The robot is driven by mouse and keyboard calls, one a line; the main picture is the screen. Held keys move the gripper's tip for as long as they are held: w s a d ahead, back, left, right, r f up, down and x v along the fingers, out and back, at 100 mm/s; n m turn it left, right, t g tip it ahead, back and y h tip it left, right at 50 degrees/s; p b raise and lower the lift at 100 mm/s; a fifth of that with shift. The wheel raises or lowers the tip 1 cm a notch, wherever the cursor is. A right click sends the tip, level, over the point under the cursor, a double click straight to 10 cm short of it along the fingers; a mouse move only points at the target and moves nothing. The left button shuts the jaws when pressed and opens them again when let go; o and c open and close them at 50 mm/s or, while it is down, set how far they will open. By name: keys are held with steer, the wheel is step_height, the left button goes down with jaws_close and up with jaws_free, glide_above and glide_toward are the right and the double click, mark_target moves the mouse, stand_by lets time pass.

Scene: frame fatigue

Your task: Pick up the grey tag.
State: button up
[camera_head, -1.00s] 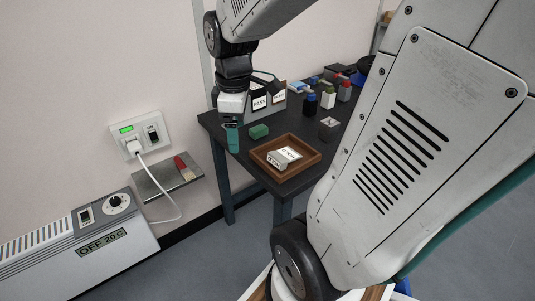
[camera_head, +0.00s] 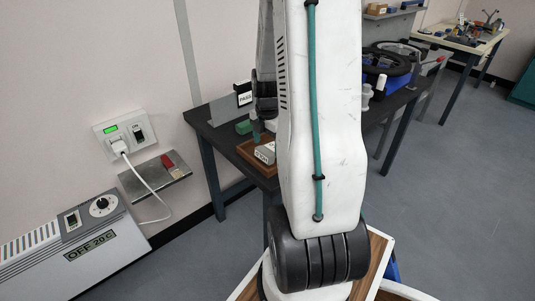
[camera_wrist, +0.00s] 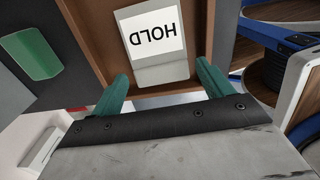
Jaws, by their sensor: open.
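A grey tag (camera_wrist: 160,72) with a white face reading HOLD lies in a brown wooden tray (camera_wrist: 84,30). In the head view the tag (camera_head: 265,153) is a small pale block in the tray (camera_head: 262,168), partly hidden by my arm. My gripper (camera_wrist: 162,78) has its two teal fingers spread apart, with the tag's near end showing between and beyond the tips. Nothing is held. I cannot tell how high the tips are above the tag. In the head view my gripper is mostly hidden behind my arm.
A green block (camera_wrist: 30,55) lies left of the tray on the dark table. A PASS sign (camera_head: 244,97) stands behind. A wall shelf (camera_head: 150,180) with a red item is at left. My arm hides much of the table.

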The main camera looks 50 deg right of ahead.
mark_target(272, 152)
steer(key=shift+f, duration=1.4)
steer(key=c, duration=0.8)
steer(key=shift+r, duration=0.1)
